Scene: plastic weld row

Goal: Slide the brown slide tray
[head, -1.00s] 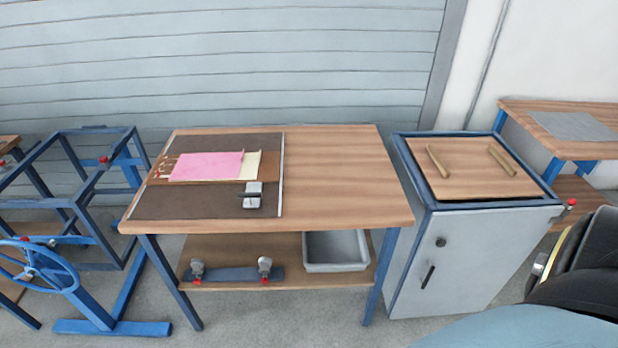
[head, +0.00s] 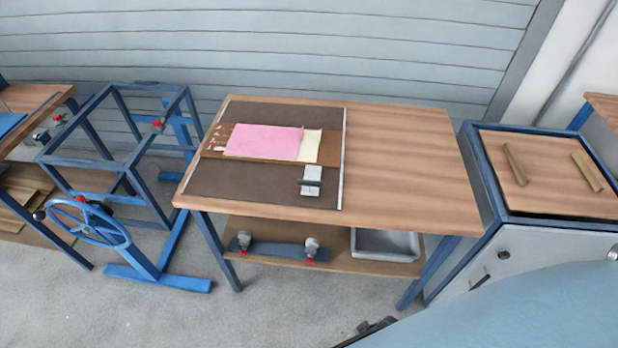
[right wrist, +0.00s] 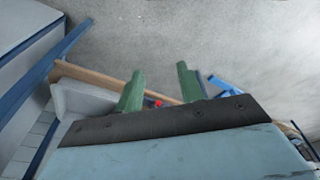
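A brown strip (head: 331,148), which looks like the slide tray, lies across the dark brown panel (head: 262,184) on the left half of the wooden table. A pink sheet (head: 263,141) and a cream sheet (head: 310,147) cover most of it. A small grey block (head: 311,181) with a dark bar sits on the panel in front of it. In the right wrist view my right gripper (right wrist: 159,70) has its two green fingers apart, with nothing seen held, above the floor. My left gripper is in neither current view.
The table's right half (head: 410,160) is bare. Its lower shelf holds a grey bin (head: 385,244) and a blue bar with red-knobbed fittings (head: 275,250). A blue frame with a handwheel (head: 88,222) stands left; a cabinet (head: 540,240) stands close on the right.

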